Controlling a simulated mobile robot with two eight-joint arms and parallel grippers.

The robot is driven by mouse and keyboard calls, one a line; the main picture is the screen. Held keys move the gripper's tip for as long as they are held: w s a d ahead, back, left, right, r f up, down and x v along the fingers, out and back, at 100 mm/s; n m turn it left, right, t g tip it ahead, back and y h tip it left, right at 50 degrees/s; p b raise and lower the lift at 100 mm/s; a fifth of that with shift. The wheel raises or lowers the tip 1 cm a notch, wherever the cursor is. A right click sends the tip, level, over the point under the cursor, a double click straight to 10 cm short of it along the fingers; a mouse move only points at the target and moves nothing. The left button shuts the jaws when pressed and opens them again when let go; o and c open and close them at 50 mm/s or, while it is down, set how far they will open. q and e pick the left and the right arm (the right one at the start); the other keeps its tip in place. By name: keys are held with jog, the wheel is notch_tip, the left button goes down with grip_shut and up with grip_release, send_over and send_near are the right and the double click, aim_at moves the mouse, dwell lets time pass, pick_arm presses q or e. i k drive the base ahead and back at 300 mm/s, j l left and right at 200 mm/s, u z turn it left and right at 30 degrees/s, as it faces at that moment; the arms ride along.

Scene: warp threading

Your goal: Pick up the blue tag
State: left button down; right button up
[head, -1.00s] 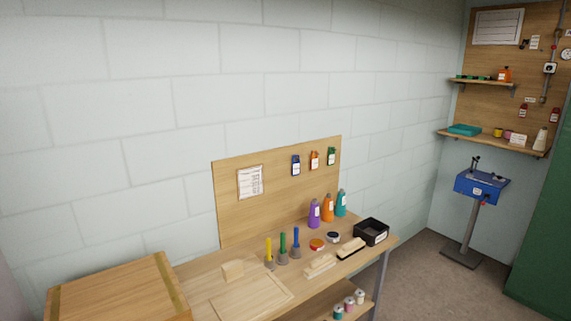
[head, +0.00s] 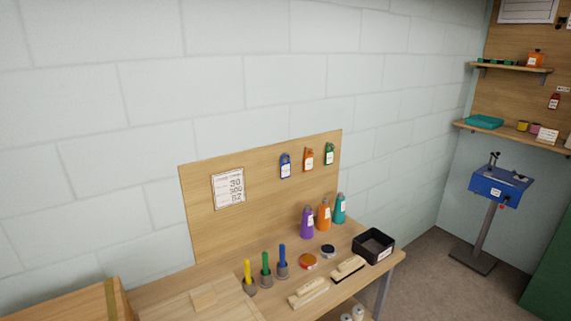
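The blue tag (head: 285,166) hangs on the wooden backboard (head: 255,205) behind the workbench. It has a white label on its front. It is the leftmost of three hanging tags, with an orange tag (head: 308,158) and a green tag (head: 329,154) to its right. A white printed sheet (head: 228,188) is on the board to its left. Neither of my grippers shows in the head view.
The workbench (head: 228,303) holds purple, orange and teal bottles (head: 324,214), yellow, green and blue upright tools (head: 265,269), brushes (head: 308,292) and a black bin (head: 373,245). A wooden box (head: 75,305) stands at the left. A blue device on a stand (head: 498,187) is at the right.

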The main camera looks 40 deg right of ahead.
aim_at(284, 167)
jog(key=i+l, duration=0.15)
jog(key=l, duration=0.2)
jog(key=i+l, duration=0.15)
jog(key=l, duration=0.2)
jog(key=i+l, duration=0.15)
jog(key=l, duration=0.2)
